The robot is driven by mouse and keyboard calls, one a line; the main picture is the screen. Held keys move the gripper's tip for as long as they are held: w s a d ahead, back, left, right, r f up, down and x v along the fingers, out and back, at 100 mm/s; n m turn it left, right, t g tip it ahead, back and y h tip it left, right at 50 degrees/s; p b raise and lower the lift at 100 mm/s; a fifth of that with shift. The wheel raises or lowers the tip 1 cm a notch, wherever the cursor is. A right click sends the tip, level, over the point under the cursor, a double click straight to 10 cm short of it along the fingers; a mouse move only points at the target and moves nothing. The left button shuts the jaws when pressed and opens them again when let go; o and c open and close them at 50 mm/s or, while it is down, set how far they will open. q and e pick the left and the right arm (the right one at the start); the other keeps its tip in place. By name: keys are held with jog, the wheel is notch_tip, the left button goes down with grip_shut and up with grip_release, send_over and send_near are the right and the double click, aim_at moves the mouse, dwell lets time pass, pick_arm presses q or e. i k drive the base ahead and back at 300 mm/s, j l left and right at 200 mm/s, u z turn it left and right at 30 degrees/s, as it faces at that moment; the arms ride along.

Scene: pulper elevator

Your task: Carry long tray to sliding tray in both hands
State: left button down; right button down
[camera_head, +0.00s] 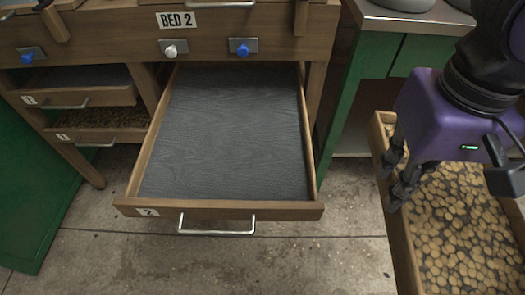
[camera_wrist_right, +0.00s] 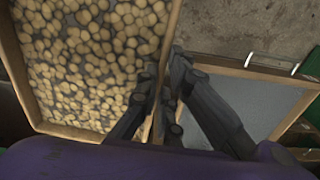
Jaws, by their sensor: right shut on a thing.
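The long tray (camera_head: 405,250) is a wooden-rimmed tray filled with many round tan pieces, at the right of the head view. It also shows in the right wrist view (camera_wrist_right: 75,131). My right gripper (camera_head: 396,178) is shut on the tray's left side wall; in the wrist view its fingers (camera_wrist_right: 166,100) straddle that wall. The sliding tray (camera_head: 222,211), marked 2, is pulled out below the BED 2 sign, with a bare dark grey bottom and a metal handle. It also shows in the wrist view (camera_wrist_right: 255,72), beside the long tray. My left gripper is not in view.
The wooden bench (camera_head: 115,35) has blue and white knobs and other drawers (camera_head: 80,97) at the left. A green cabinet (camera_head: 360,75) with a metal top stands right of the open drawer. Concrete floor (camera_head: 345,220) lies clear between the two trays.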

aim_at(225, 156)
jog(key=k+j, duration=0.1)
jog(key=j, duration=0.4)
jog(key=k+j, duration=0.1)
jog(key=j, duration=0.35)
jog(key=k+j, duration=0.1)
jog(key=j, duration=0.4)
jog(key=u, duration=0.05)
